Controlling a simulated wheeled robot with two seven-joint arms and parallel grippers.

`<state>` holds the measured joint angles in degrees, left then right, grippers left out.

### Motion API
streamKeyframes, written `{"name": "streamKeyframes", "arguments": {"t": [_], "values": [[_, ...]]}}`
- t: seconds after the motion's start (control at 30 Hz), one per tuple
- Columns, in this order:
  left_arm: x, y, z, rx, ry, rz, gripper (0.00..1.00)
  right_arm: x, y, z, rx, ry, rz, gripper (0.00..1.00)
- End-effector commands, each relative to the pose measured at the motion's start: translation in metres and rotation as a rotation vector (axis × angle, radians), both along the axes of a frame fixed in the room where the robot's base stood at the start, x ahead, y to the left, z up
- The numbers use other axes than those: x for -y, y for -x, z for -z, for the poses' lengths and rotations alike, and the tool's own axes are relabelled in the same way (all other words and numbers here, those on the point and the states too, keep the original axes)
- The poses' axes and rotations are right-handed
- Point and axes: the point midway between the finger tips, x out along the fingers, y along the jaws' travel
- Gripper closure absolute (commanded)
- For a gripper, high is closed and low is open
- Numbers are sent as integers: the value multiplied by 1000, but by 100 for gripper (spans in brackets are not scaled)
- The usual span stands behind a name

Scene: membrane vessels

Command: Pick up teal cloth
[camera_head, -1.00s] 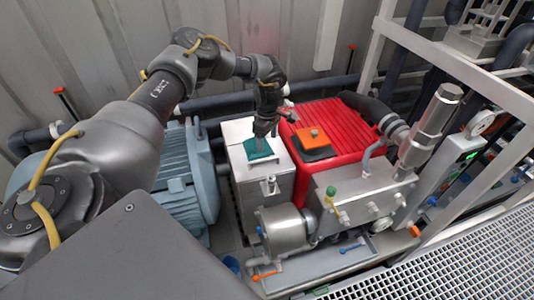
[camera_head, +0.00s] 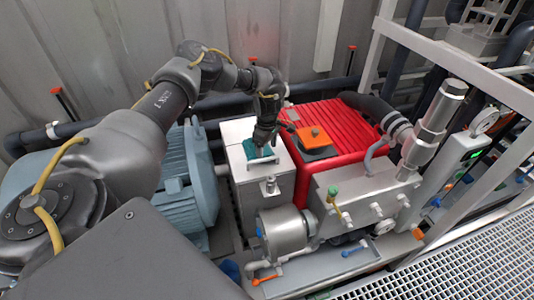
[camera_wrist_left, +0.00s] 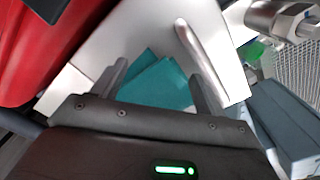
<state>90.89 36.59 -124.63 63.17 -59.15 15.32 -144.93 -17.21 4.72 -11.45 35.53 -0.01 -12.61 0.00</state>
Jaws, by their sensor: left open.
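The teal cloth (camera_head: 248,148) lies on top of the light grey metal box (camera_head: 236,131), partly hidden behind my left gripper in the head view. In the left wrist view the folded teal cloth (camera_wrist_left: 158,84) shows between the two fingers. My left gripper (camera_head: 262,148) is open and directly over the cloth, pointing down. Its two fingers (camera_wrist_left: 158,92) stand on either side of the cloth in the left wrist view. I cannot tell whether the fingertips touch the box top. My right gripper is not in view.
A silver bar handle (camera_wrist_left: 200,55) runs close beside the cloth on the box top. The red ribbed pump (camera_head: 345,125) stands right of the box, with a dark pad and an orange block (camera_head: 313,137) on it. A blue-grey motor (camera_head: 185,185) stands left.

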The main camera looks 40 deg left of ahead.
Motion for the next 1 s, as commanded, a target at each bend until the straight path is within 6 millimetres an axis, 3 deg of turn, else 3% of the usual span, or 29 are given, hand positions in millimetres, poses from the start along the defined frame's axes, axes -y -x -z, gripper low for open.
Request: {"name": "streamKeyframes", "arguments": {"t": [1.0], "values": [[0,0,1,0,0,0,91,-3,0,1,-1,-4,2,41]]}}
